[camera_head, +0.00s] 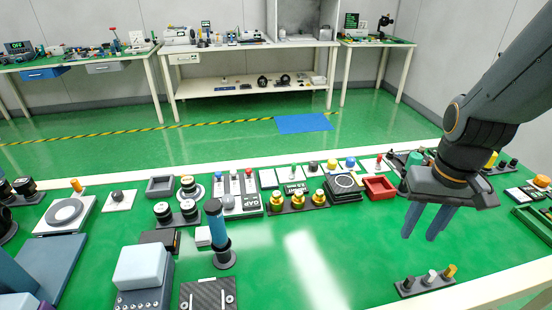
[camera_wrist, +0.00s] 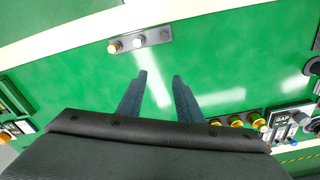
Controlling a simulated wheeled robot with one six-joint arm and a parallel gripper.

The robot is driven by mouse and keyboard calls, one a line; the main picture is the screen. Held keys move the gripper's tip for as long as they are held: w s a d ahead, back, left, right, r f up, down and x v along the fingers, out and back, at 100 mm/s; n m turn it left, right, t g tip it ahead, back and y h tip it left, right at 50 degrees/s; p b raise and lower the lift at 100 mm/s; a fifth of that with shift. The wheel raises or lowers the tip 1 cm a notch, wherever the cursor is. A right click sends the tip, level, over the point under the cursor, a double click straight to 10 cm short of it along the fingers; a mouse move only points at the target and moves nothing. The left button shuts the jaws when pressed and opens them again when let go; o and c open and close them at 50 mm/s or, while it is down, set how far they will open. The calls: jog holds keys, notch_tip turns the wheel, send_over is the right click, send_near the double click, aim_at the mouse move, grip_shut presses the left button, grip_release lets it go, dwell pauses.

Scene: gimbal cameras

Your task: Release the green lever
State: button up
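My gripper (camera_head: 419,237) hangs over the right part of the green table, fingers pointing down, apart and empty. In the wrist view, the gripper (camera_wrist: 160,75) shows a clear gap between its fingertips. A small dark bar (camera_head: 424,282) with a grey, a white and a yellow short lever or knob lies at the table's front edge, below the gripper and apart from it. The bar also shows in the wrist view (camera_wrist: 151,39), beyond the fingertips. A green rounded part (camera_head: 414,159) shows behind my wrist, partly hidden.
A red tray (camera_head: 379,187) and a row of gold knobs (camera_head: 298,203) stand left of the gripper. A blue-handled upright lever (camera_head: 216,225) stands farther left, near a light-blue box (camera_head: 141,267). The table middle (camera_head: 325,255) is clear.

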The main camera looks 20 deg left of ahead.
jog(key=w+a+n, duration=0.2)
jog(key=w+a, duration=0.3)
jog(key=w, duration=0.5)
jog(key=n, duration=0.9)
send_near(294, 163)
jog(key=shift+d+f, duration=0.3)
jog(key=shift+d, duration=0.1)
jog(key=shift+a+f, duration=0.1)
jog(key=shift+a, duration=0.25)
jog(key=shift+a+f, duration=0.1)
jog(key=shift+f, duration=0.2)
jog(key=shift+w+f+p, duration=0.15)
jog(key=shift+f+p, duration=0.7)
jog(key=shift+f, duration=2.7)
